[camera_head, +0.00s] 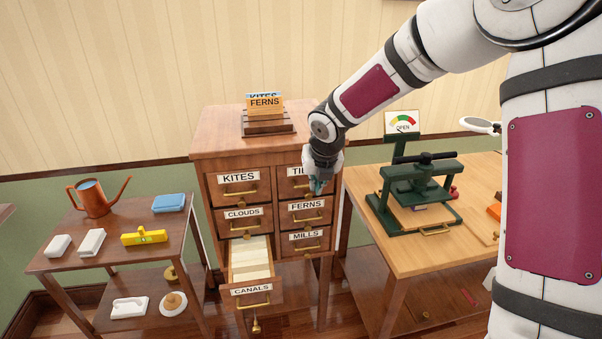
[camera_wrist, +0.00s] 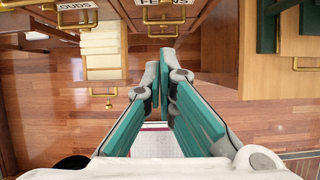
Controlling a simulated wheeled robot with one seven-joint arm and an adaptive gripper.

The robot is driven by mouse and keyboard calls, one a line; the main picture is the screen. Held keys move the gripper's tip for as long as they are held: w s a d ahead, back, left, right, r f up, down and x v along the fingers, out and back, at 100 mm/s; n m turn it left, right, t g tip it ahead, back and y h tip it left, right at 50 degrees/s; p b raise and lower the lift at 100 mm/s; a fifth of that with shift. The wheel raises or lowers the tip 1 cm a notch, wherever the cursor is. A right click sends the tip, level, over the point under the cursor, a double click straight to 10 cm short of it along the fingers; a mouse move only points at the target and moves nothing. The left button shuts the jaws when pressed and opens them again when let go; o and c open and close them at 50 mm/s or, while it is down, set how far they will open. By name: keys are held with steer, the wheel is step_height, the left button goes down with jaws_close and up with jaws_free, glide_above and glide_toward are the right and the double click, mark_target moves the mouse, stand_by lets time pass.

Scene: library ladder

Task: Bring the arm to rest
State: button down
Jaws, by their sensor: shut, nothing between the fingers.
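My gripper (camera_head: 318,185) is at the end of my raised arm, in front of the upper right drawers of the wooden card cabinet (camera_head: 212,143). It hides part of the label that starts with "TI". In the wrist view my gripper (camera_wrist: 158,85) shows its teal fingers converging, shut with nothing between them. It points down toward the wooden floor (camera_wrist: 60,110), with drawer fronts at the top of that view.
The CANALS drawer (camera_head: 252,291) stands pulled out, with pale cards inside. A card stand labelled FERNS (camera_head: 265,102) sits on the cabinet. A green press (camera_head: 415,190) stands on the right table (camera_head: 395,255). A two-level side table (camera_head: 60,260) at left holds a copper watering can (camera_head: 93,201).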

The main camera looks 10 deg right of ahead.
steer(key=s+d+r+m+h, duration=0.35)
steer(key=s+r+m, duration=1.05)
steer(key=s+m, duration=0.5)
steer(key=s+a+r+m+y, duration=0.1)
steer(key=s+r+m+y, duration=0.1)
steer(key=s+m, duration=1.4)
steer(key=shift+s+a+r+m+y, duration=0.15)
steer(key=shift+s+a+m+y, duration=0.2)
steer(key=shift+y, duration=0.4)
